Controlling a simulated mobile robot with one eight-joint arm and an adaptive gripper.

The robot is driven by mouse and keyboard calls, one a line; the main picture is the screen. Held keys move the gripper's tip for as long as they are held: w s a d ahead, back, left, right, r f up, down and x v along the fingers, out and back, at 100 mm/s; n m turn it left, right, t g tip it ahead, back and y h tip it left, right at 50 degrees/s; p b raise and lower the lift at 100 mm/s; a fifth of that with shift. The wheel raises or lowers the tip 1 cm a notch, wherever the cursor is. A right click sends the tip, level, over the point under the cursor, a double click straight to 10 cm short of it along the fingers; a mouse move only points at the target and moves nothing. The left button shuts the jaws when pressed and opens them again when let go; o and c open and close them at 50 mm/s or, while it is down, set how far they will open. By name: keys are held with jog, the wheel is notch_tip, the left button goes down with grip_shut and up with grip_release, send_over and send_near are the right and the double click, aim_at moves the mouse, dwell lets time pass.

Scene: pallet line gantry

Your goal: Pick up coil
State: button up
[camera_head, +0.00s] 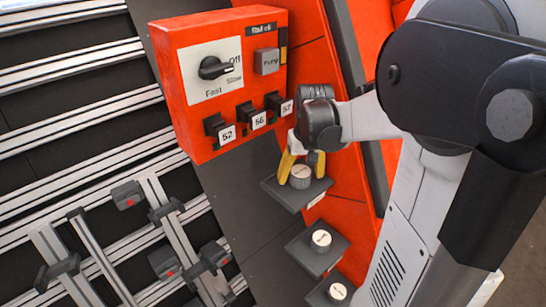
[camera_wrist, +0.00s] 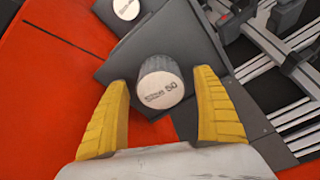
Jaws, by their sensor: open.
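A short grey-white cylinder, the likely coil (camera_head: 301,176), stands upright on the top grey shelf (camera_head: 283,194) of the orange panel. In the wrist view the coil (camera_wrist: 161,90) shows a pale end face printed with "50". My gripper (camera_head: 302,179) is open at this shelf, with a yellow finger on either side of the coil. The wrist view shows my gripper (camera_wrist: 163,78) with a narrow visible gap between each finger and the coil. I cannot tell how deep the fingertips reach along it.
Two lower shelves carry similar pale cylinders, a middle one (camera_head: 321,239) and a bottom one (camera_head: 337,291). An orange control box (camera_head: 215,120) with a dial and numbered black parts hangs above left. Metal rails with clamps (camera_head: 130,200) fill the left side.

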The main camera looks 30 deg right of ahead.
jog(key=shift+f, duration=0.15)
jog(key=shift+s+a, duration=0.15)
jog(key=shift+c, duration=0.3)
jog(key=c, duration=1.5)
